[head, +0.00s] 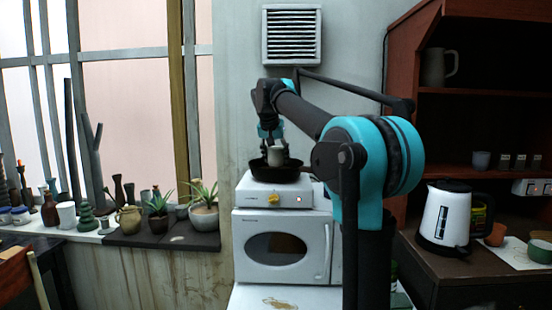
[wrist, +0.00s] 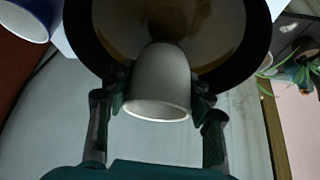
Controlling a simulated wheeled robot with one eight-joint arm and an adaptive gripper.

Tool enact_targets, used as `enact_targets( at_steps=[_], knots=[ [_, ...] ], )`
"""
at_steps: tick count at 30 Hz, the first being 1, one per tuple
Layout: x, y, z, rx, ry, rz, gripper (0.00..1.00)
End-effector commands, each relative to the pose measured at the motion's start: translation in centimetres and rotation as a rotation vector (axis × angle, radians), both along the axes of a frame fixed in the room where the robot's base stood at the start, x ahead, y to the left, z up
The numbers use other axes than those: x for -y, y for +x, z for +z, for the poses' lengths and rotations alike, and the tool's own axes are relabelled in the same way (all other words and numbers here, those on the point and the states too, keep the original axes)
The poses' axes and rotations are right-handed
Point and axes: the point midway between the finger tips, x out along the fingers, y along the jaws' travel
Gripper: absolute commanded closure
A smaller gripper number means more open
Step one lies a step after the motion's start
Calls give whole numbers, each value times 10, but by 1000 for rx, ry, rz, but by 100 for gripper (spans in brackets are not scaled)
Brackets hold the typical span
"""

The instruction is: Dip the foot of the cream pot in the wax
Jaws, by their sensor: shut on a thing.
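In the wrist view the pot (wrist: 158,82) is held from both sides between the fingers of my gripper (wrist: 160,98). Its open rim faces the camera and its foot points away into the pan (wrist: 257,45). Brownish wax (wrist: 120,35) shows inside the pan. The foot is hidden behind the pot's body, so I cannot tell whether it touches the wax.
The hotplate stands on a white microwave (head: 283,246). Potted plants (head: 203,204) and small pots line the sill at left. A white kettle (head: 444,215) stands on the right counter, by a green bowl (head: 541,250). A wall vent (head: 291,35) is above.

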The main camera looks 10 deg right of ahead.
Motion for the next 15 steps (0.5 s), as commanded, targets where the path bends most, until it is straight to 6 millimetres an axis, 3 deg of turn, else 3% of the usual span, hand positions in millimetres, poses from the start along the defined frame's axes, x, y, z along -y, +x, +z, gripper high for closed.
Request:
enact_targets(
  at_steps=[15],
  knots=[
    [0,0,37,0,0,0,79]
  ],
)
